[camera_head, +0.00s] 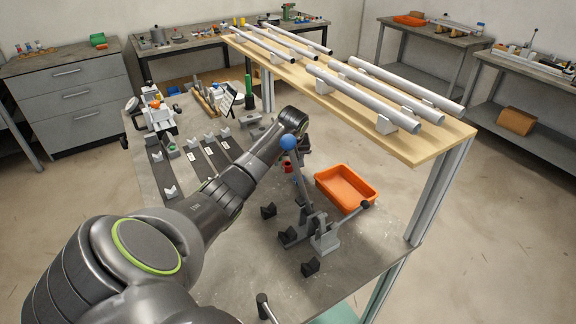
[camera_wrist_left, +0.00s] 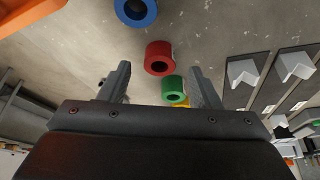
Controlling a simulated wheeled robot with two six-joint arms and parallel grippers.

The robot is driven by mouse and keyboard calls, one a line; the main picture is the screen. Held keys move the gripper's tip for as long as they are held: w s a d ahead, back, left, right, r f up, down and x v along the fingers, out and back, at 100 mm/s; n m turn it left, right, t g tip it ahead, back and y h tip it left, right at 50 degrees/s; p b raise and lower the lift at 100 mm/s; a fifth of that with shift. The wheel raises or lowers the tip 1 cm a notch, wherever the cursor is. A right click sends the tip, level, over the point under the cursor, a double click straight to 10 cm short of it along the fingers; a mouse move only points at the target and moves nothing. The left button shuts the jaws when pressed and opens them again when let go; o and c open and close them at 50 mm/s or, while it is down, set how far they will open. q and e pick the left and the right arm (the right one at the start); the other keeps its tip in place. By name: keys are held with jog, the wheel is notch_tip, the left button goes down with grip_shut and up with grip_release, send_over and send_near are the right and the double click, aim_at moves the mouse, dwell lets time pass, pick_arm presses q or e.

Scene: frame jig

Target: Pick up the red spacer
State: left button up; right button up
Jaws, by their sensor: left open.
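The red spacer (camera_wrist_left: 159,58) is a short ring with a dark hole. In the left wrist view it lies on the grey worktop, just beyond and between the fingertips of my left gripper (camera_wrist_left: 160,76). The gripper is open, with a finger to each side and nothing held. The left fingers are mostly hidden there. My right gripper does not show.
A blue ring (camera_wrist_left: 135,11) and a green ring (camera_wrist_left: 174,90) lie in line with the red one, with a yellow one partly hidden. An orange tray (camera_head: 345,187) and a lever clamp (camera_head: 311,215) stand close by. A raised wooden shelf (camera_head: 440,138) carries metal tubes.

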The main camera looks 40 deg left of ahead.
pick_arm(q)
jog(key=shift+x, duration=1.25)
jog(key=c, duration=1.1)
jog(key=shift+o, duration=0.2)
jog(key=shift+r, duration=0.1)
